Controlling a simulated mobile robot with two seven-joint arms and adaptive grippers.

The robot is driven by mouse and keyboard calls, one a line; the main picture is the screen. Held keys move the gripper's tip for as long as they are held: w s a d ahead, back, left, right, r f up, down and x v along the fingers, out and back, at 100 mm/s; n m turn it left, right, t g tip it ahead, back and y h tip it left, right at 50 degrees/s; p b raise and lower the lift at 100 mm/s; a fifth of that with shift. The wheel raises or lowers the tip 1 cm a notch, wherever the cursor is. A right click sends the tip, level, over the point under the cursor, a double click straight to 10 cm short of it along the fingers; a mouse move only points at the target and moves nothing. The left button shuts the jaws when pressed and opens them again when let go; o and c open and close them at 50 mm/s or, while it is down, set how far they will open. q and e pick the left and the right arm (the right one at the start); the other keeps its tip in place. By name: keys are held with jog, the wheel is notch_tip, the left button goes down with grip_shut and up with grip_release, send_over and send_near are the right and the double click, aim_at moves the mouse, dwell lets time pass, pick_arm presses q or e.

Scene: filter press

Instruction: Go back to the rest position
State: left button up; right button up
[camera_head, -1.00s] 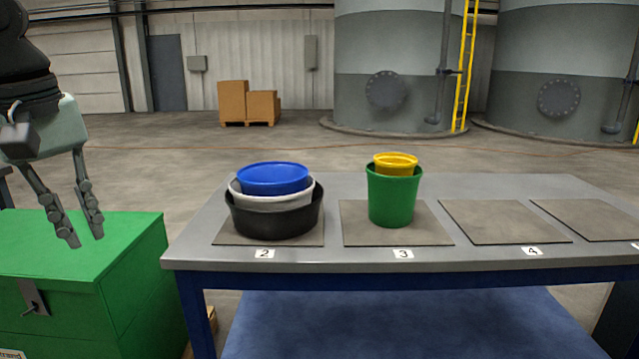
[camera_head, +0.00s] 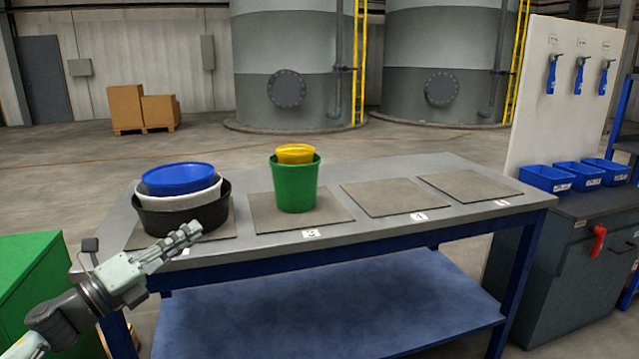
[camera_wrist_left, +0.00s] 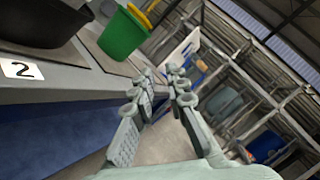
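My left gripper (camera_head: 184,240) is in front of the grey table's left front edge, by the stack of black tub (camera_head: 209,212), white bowl (camera_head: 212,194) and blue bowl (camera_head: 178,178). It holds nothing. In the left wrist view its two fingers (camera_wrist_left: 160,92) stand apart with an empty gap between them. A green bucket (camera_head: 296,186) with a yellow one (camera_head: 295,153) inside stands on the mat marked 3. The green bucket also shows in the left wrist view (camera_wrist_left: 122,36). My right gripper is in neither view.
The grey table (camera_head: 372,161) has two bare mats on its right, the nearer one (camera_head: 394,197) marked 4. A green box (camera_head: 25,285) stands at the left. A dark cabinet (camera_head: 560,260) with blue bins (camera_head: 547,179) stands at the right. Open floor lies behind the table.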

pick_arm(q)
jog(key=a+f+n+y, duration=0.45)
jog(key=f+n, duration=0.25)
jog(key=f, duration=0.3)
jog(key=a+f+n+y, duration=0.3)
jog(key=f+n+y, duration=0.3)
jog(key=f+n, duration=0.25)
jog(key=s+a+f+n+g+y, duration=0.1)
jog(key=s+f+n+g+y, duration=0.2)
jog(key=f, duration=0.6)
jog(key=s+f+n+g, duration=0.1)
jog(key=s+f+n, duration=0.3)
jog(key=f, duration=0.5)
jog(key=s+d+f+n+g, duration=0.3)
jog(key=s+f+g, duration=0.2)
jog(key=s+f, duration=0.5)
jog(key=s+d+f+n+g, duration=0.4)
jog(key=s+f, duration=0.7)
jog(key=s, duration=0.7)
jog(key=shift+s+g, duration=0.3)
jog(key=shift+g, duration=0.4)
